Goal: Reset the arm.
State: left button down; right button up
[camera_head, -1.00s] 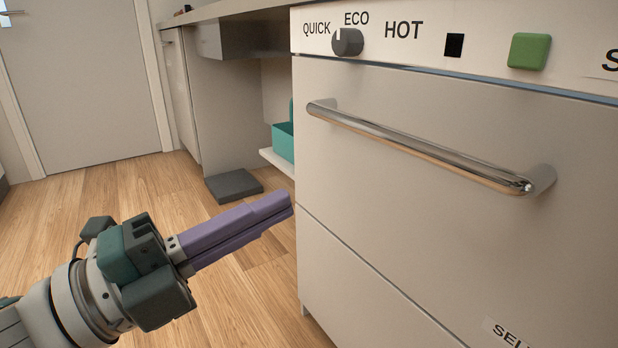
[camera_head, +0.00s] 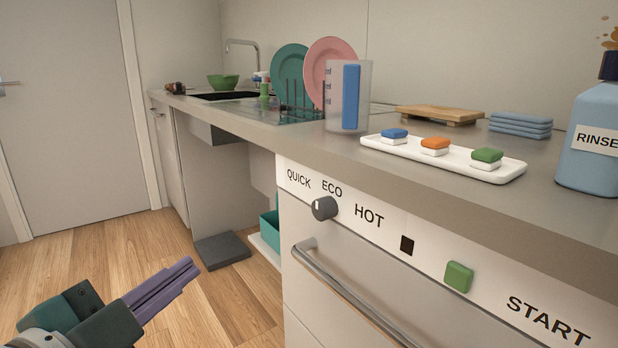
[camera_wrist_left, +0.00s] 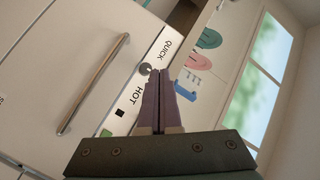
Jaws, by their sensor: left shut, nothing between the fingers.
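My left gripper (camera_head: 188,266) has purple fingers pressed together with nothing between them. It hangs above the wooden floor at the lower left of the head view, left of the dishwasher (camera_head: 300,312) and apart from it. In the left wrist view its shut fingers (camera_wrist_left: 160,74) point toward the dial and the panel lettering. The grey dial (camera_head: 324,208) sits below the words QUICK, ECO and HOT. My right gripper is in neither view.
The dishwasher's bar handle (camera_head: 345,292) sticks out in front. A green button (camera_head: 458,277) is beside START. The counter (camera_head: 400,175) holds a white tray (camera_head: 500,175) with several tablets, a blue rinse bottle (camera_head: 590,150) and a dish rack. The floor (camera_head: 100,262) at left is clear.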

pick_arm(q)
jog(key=s+a+r+n+g+y+p, duration=0.2)
jog(key=s+r+n+g+p, duration=0.4)
jog(key=s+r+p, duration=0.75)
jog(key=s+a+r+n+g+y+p, duration=0.25)
jog(key=s+r+n+g+p, duration=0.3)
jog(key=s+r+p, duration=0.85)
jog(key=w+r+p, duration=0.2)
jog(key=r+p, duration=1.4)
jog(key=p, duration=0.3)
jog(key=w+r+p, duration=0.2)
jog(key=r+p, duration=1.4)
jog(key=p, duration=0.3)
jog(key=shift+w+a+g, duration=0.2)
jog(key=shift+g, duration=0.15)
jog(key=shift+h, duration=0.25)
